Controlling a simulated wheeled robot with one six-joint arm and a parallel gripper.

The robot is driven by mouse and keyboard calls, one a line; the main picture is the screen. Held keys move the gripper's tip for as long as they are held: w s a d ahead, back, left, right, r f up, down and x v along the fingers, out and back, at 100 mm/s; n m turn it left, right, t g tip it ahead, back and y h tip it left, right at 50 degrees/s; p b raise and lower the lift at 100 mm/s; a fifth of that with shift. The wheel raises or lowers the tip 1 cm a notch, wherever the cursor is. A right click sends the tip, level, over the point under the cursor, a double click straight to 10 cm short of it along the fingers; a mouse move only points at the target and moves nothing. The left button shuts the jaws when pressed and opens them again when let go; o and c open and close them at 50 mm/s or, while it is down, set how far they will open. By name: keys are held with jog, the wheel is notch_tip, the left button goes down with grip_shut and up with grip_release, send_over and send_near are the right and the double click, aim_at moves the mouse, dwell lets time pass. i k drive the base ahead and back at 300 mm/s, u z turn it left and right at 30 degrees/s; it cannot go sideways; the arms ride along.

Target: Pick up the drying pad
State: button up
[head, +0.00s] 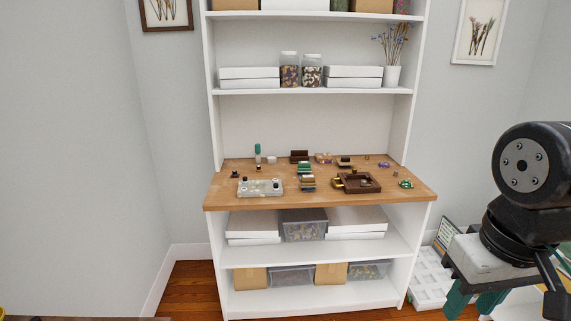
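I cannot make out for sure which item is the drying pad. Several small items lie on the wooden worktop (225,197) of the white shelf unit, too small to tell apart well. Among them are a pale mold-like block (259,187) at the left, small stacked coloured pieces (307,183) in the middle and a green item (405,183) at the right. My gripper (470,308) is at the lower right, well away from the worktop. Its teal fingers point down and stand apart, with nothing seen between them.
A brown wooden tray (372,187) holds small things. A green-topped bottle (257,153) stands at the back left of the worktop. Shelves above and below hold white boxes (354,72), jars (289,70) and clear bins (303,225). Wooden floor (190,290) shows at the lower left.

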aim_at(302, 167)
jog(key=u, duration=0.1)
jog(key=i, duration=2.5)
jog(key=u, duration=0.3)
